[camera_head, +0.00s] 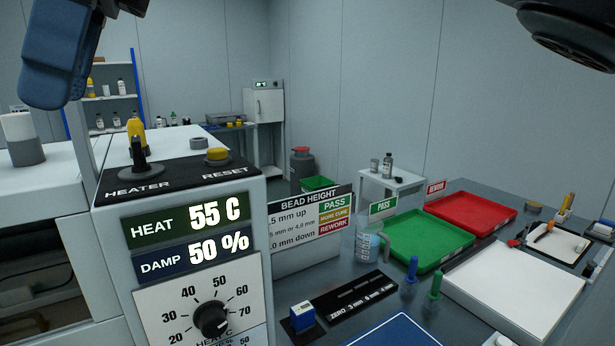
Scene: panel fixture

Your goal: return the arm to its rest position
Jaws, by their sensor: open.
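My gripper (60,58) is partly in view at the top left, seen as a dark blue finger in front of the panel machine. It is open, and I see nothing held in it. A dark rounded part of my own arm shows at the top right corner. The panel (190,225) stands below and right of the gripper, with a heater switch (138,160), a yellow reset button (217,155), a display reading HEAT 55 C and DAMP 50 %, and a black knob (211,318). The rest of the arm is out of view.
A bead height sign (300,230) stands beside the panel. A green tray (425,238), a red tray (472,212), a white board (515,288), a jug (368,242) and a black gauge strip (352,300) crowd the grey bench. Free air lies above the bench.

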